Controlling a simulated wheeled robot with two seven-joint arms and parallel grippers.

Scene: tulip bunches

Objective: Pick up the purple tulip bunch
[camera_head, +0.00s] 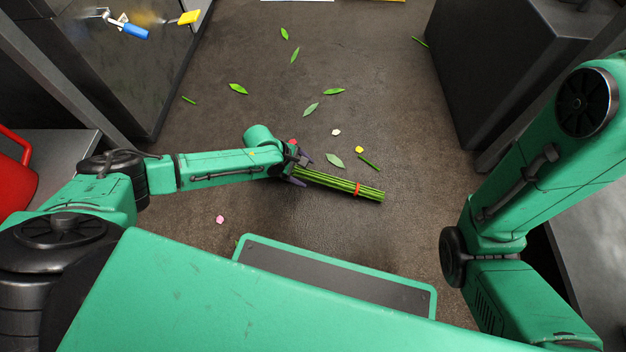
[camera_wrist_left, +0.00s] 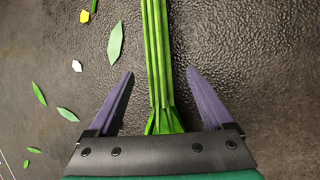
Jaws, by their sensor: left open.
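A bunch of long green stems (camera_head: 345,184) tied with a red band (camera_head: 357,189) lies on the dark floor. Its flower end is hidden behind my left wrist, so I cannot see the tulips' colour. My left gripper (camera_head: 303,172) is open at the left end of the stems, with its purple fingers on either side of them. In the left wrist view the stems (camera_wrist_left: 157,45) run between the two open fingers, with a visible gap on each side. Green leaves show near the gripper's palm. My right gripper is out of view; only my right arm shows.
Loose leaves (camera_head: 334,160) and small petals (camera_head: 220,219) are scattered on the floor. A dark cabinet (camera_head: 500,70) stands at the upper right, and a dark glossy unit with tools (camera_head: 130,31) at the upper left. A red object (camera_head: 15,175) is at the far left.

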